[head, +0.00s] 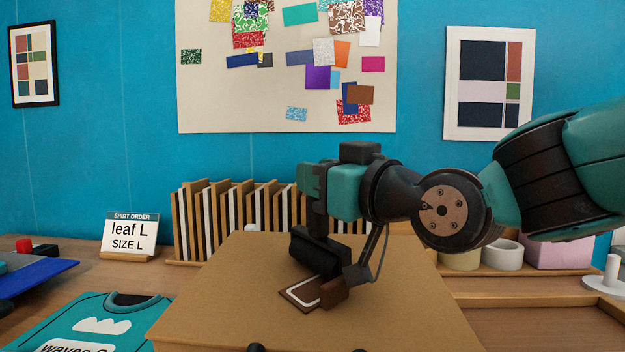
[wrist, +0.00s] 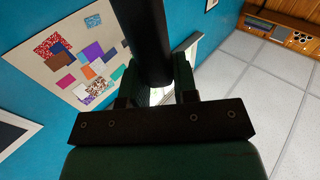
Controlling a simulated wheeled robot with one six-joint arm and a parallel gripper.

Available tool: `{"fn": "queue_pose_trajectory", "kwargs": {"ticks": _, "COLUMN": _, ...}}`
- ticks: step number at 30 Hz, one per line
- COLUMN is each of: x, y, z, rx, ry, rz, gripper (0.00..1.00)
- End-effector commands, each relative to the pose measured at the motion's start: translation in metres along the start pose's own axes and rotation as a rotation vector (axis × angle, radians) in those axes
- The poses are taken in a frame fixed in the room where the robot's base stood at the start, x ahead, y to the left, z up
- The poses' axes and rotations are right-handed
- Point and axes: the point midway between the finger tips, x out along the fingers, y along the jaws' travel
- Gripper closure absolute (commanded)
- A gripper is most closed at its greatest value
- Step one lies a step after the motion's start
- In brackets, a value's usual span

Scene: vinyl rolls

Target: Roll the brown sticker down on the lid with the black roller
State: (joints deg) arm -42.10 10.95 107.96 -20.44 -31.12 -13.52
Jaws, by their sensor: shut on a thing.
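The black roller (head: 318,252) is held under my gripper (head: 316,226), which is shut on it above the lid. In the wrist view the dark roller (wrist: 148,45) sticks out from between the fingers of my gripper (wrist: 155,92). The brown sticker (head: 301,293), with a pale outline on it, lies on the cardboard lid (head: 220,285). The roller is at the sticker's far edge and hides part of it; I cannot tell whether they touch. A small brown block and a grey piece by the roller hide the sticker's right side.
A teal shirt (head: 105,325) lies left of the box. The lid's left part is clear.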

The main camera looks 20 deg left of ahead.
Motion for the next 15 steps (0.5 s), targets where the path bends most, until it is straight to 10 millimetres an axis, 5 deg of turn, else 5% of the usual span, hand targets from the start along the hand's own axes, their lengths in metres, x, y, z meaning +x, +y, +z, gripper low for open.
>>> {"fn": "queue_pose_trajectory", "kwargs": {"ticks": 15, "x": 0.000, "y": -0.010, "z": 0.002, "rx": 0.000, "ry": -0.003, "rz": -0.002, "gripper": 1.00}}
